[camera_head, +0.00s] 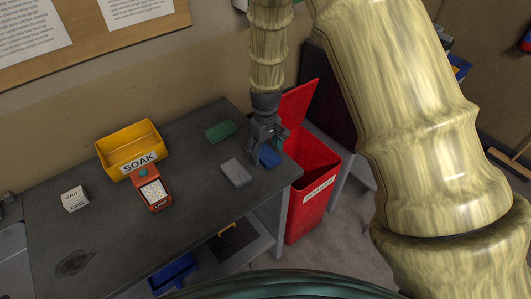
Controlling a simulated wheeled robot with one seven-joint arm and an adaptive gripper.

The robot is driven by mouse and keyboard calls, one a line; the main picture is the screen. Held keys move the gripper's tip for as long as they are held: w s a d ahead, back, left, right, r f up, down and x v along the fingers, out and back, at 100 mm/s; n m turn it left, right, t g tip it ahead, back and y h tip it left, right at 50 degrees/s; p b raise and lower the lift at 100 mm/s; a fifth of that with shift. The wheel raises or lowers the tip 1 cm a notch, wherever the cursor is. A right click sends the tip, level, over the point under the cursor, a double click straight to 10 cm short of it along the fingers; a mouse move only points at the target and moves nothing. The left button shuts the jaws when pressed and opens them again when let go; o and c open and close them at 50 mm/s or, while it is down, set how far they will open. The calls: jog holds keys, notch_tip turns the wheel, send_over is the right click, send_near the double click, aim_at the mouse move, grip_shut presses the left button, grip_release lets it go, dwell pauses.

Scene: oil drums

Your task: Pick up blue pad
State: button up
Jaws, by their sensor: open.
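The blue pad (269,156) lies on the grey workbench (190,210) near its right end. My gripper (262,153) is right over the pad, pointing down, with its fingers open. The fingers hide part of the pad, and I cannot tell whether they touch it. A grey pad (236,173) lies just left of and nearer than the blue one. A green pad (220,131) lies farther back to the left.
A yellow SOAK bin (118,136), an orange device (155,194) and a white GRIT block (75,199) stand on the bench's left half. A red lidded bin (313,190) stands beside the bench's right end. The bench front is mostly clear.

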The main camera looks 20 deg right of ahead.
jog(key=shift+f, duration=0.55)
jog(key=c, duration=0.9)
jog(key=shift+c, duration=0.2)
jog(key=shift+r+b, duration=0.5)
jog(key=shift+r, duration=0.35)
jog(key=shift+r+b, duration=0.4)
jog(key=shift+r, duration=0.45)
jog(key=s+d+b, duration=0.2)
jog(key=s+d, duration=0.1)
jog(key=s, duration=0.4)
jog(key=s+d+r+b, duration=0.1)
jog(key=s+d+b, duration=0.1)
jog(key=s, duration=0.5)
jog(key=shift+s+d+r, duration=0.3)
jog(key=shift+d, duration=0.6)
